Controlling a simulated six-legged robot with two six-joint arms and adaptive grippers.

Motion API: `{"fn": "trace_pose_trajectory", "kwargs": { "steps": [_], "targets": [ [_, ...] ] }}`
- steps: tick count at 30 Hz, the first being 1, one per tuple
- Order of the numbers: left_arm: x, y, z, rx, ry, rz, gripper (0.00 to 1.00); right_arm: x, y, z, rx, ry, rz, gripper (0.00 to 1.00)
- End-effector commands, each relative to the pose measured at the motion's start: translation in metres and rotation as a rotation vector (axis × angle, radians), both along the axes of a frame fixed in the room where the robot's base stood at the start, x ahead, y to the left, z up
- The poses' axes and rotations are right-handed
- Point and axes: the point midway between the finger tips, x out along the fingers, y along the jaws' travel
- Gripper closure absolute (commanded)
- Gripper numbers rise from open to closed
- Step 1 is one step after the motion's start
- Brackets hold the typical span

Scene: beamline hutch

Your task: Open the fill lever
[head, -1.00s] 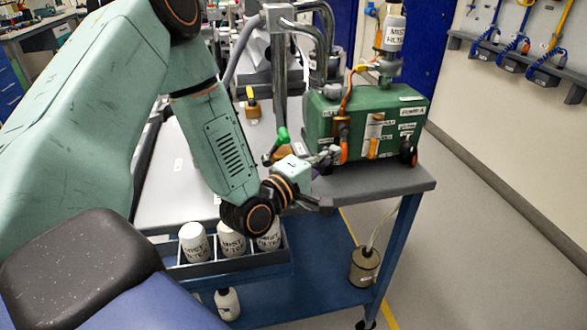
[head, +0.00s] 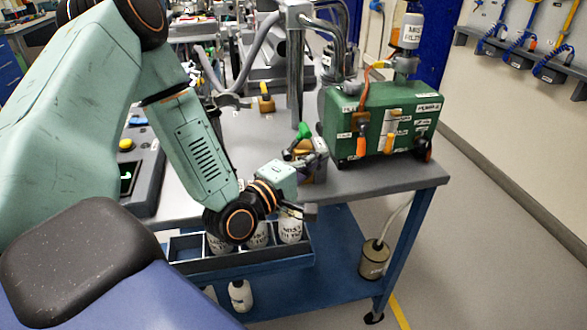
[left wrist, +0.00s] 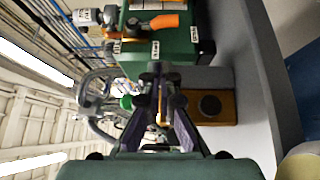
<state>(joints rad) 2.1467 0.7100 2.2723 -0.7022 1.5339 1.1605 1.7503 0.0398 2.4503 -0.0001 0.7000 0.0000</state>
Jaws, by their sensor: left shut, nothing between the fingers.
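The green pump box (head: 385,120) stands at the table's right end. On its front, two orange-handled levers hang down: the left lever (head: 361,143) and the right lever (head: 391,144). Small labels sit beside them; I cannot read which says fill. My left gripper (head: 318,152) is shut and empty, left of the box and apart from the levers. In the left wrist view its dark fingers (left wrist: 157,76) meet in front of the green box (left wrist: 175,50), and an orange handle (left wrist: 166,20) shows above them. My right gripper is out of view.
A green-handled valve (head: 302,131) and a brass block (left wrist: 213,107) are close to my left gripper. White mist filter bottles (head: 290,229) sit in the blue tray (head: 245,260) below. Bent metal pipes (head: 296,60) rise behind. Open floor lies right of the table.

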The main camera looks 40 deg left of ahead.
Motion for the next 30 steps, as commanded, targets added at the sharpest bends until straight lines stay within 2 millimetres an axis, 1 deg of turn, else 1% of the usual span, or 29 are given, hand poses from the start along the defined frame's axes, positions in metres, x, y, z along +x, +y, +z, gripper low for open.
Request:
{"fn": "trace_pose_trajectory", "kwargs": {
  "steps": [1, 9, 15, 20, 30],
  "targets": [
    [-0.007, 0.002, 0.001, -0.005, 0.003, 0.004, 1.00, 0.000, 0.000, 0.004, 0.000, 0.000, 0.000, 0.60],
    [-0.040, 0.006, 0.001, -0.003, 0.001, 0.004, 1.00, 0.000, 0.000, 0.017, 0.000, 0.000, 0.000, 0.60],
    [-0.056, 0.008, 0.001, -0.002, 0.000, 0.002, 1.00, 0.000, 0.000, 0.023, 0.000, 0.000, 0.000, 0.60],
    [-0.061, 0.009, 0.000, 0.000, -0.001, 0.001, 1.00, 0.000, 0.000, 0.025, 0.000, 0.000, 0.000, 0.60],
    [-0.062, 0.009, 0.000, 0.000, -0.001, 0.000, 1.00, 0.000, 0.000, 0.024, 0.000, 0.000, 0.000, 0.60]
  ]
}}
